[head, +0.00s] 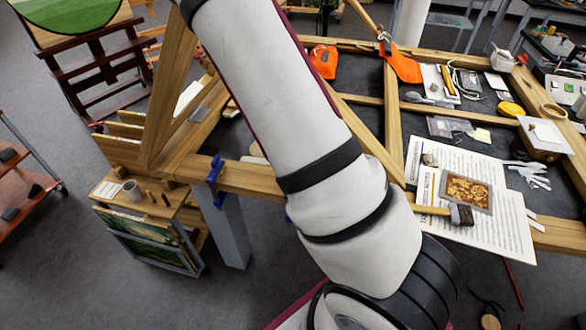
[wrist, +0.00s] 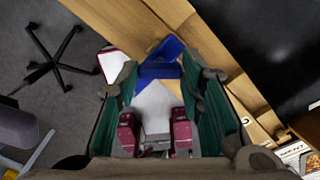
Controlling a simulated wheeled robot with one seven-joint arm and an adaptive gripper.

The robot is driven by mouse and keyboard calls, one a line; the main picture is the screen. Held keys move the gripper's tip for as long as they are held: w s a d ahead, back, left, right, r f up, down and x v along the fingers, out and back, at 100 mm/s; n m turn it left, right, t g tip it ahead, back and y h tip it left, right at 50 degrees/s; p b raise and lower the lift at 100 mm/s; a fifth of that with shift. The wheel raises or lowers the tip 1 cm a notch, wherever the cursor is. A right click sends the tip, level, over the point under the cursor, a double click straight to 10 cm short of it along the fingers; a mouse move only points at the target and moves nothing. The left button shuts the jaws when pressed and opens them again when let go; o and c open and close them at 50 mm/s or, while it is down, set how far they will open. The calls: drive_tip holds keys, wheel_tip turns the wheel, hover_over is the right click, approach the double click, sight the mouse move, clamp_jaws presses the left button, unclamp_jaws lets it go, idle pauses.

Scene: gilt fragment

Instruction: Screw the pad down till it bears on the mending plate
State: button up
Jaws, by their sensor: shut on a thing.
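My gripper (wrist: 154,135) shows in the wrist view with teal-sided fingers and dark red fingertips. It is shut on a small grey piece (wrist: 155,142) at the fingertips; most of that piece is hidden. Just beyond the fingertips is a blue clamp-like part (wrist: 163,60) against a wooden beam (wrist: 115,20). A pale grey surface (wrist: 155,103) lies between the blue part and the fingertips. In the head view a blue clamp (head: 215,168) sits on the wooden frame, and my arm hides my gripper. I cannot make out the pad or the mending plate, nor whether they touch.
The wooden frame (head: 255,180) rests on a grey leg (head: 231,230). Open floor (head: 90,270) lies at lower left.

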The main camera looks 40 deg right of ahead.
drive_tip(key=o, duration=1.2)
drive_tip(key=shift+c, duration=0.2)
drive_tip(key=shift+r, duration=0.15)
wheel_tip(320, 180, up, 12)
